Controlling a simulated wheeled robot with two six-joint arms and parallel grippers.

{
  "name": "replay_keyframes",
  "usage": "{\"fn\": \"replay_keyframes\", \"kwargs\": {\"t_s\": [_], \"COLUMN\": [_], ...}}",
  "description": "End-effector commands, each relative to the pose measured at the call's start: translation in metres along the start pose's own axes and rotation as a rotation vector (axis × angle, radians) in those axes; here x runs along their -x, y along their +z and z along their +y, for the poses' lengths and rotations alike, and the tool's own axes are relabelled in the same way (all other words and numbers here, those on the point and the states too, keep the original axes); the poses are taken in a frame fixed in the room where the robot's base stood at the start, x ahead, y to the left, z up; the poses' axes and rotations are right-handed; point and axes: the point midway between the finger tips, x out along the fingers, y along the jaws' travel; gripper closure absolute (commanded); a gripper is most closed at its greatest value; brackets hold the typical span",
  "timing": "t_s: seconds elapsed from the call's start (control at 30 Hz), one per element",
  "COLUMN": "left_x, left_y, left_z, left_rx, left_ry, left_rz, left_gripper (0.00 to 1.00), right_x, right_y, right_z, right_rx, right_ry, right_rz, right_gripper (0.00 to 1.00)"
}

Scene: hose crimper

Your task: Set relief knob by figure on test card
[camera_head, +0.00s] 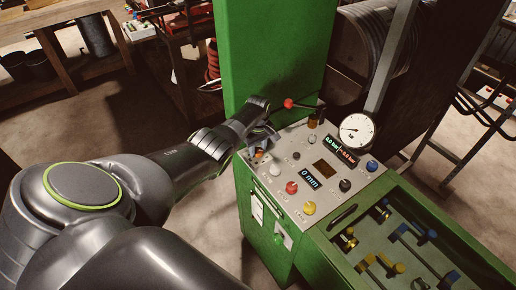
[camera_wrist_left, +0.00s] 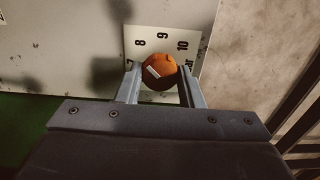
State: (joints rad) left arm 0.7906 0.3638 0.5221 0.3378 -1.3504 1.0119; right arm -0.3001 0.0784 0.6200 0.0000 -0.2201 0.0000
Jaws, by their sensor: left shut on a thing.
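My left gripper (camera_head: 262,142) is at the far left corner of the control panel. In the left wrist view, its two fingers (camera_wrist_left: 161,88) are shut on the round orange relief knob (camera_wrist_left: 163,64), one on each side. The knob carries a short white mark on its left half. Behind it is a white scale plate (camera_wrist_left: 185,38) with 7, 8, 9 and 10 showing; the lower part is hidden by the knob and gripper. A white card (camera_head: 257,206) hangs on the green cabinet's front; its print is too small to read. My right gripper is out of view.
The grey panel (camera_head: 328,195) holds a round gauge (camera_head: 357,130), a green-and-red bar display (camera_head: 341,148), a "0 mm" display (camera_head: 310,179) and several coloured knobs. A red-balled lever (camera_head: 289,103) stands just beyond my gripper. A green tray (camera_head: 341,246) of fittings lies right.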

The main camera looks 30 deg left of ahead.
Motion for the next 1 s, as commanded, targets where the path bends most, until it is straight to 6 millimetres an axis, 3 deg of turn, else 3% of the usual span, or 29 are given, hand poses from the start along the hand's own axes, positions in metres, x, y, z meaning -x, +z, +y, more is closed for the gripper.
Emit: {"fn": "replay_keyframes", "kwargs": {"t_s": [0.4,0.43,0.57,1.0], "left_x": [0.0010,0.0010,0.0008,0.0037], "left_y": [-0.0009,-0.0009,-0.0007,-0.0009], "left_z": [0.0007,0.0007,0.0006,0.0005], "left_rx": [0.005,0.005,0.004,0.004], "left_ry": [0.002,0.003,0.002,0.002], "left_rz": [0.003,0.003,0.002,0.001], "left_gripper": [0.89,0.62,0.45,0.44], "right_x": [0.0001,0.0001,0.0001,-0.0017], "right_y": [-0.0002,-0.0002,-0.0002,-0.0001], "right_z": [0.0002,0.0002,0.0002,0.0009], "right_rx": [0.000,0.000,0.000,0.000], "right_ry": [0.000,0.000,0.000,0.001], "right_rz": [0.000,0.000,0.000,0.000], "right_gripper": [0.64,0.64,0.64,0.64]}}
